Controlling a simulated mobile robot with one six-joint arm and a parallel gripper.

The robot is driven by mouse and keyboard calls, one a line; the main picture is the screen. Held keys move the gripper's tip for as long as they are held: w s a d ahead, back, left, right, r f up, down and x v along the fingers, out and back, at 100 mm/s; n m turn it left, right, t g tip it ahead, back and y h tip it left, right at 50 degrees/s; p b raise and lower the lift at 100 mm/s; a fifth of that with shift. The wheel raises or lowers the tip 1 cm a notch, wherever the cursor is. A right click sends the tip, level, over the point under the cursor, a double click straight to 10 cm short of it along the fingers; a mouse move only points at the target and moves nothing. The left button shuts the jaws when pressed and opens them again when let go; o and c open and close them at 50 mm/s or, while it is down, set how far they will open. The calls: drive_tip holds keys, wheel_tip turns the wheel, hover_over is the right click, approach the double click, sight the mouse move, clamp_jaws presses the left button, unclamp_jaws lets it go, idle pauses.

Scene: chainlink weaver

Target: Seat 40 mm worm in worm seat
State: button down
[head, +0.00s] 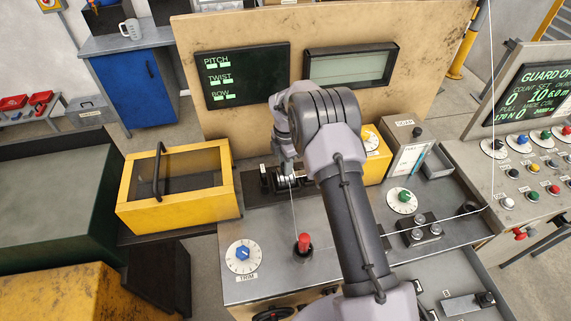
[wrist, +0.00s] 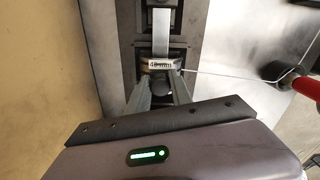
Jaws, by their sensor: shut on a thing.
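My gripper (wrist: 160,82) is shut on the 40 mm worm (wrist: 160,66), a short metal piece whose label reads "40 mm", held between the two fingertips. In the head view my gripper (head: 287,181) is low over the dark worm seat (head: 262,180) at the back of the grey bench. In the wrist view the worm is over or in the dark seat (wrist: 179,45), in line with a pale flat bar (wrist: 161,22). I cannot tell whether it is fully down. The fingers and worm hide part of the seat.
A thin wire (wrist: 225,76) runs from beside the worm toward a red-topped post (head: 304,243). A yellow guard box (head: 178,185) stands left, a dial box (head: 376,155) right. A TRIM dial (head: 242,254) is at front left. The bench between is mostly clear.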

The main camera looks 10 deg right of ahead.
drive_tip(key=shift+f, duration=0.2)
idle(0.4)
drive_tip(key=c, duration=1.1)
unclamp_jaws()
drive_tip(key=shift+r+p, duration=2.55)
drive_tip(key=shift+r, duration=1.55)
drive_tip(key=shift+f, duration=0.1)
drive_tip(key=shift+f, duration=0.1)
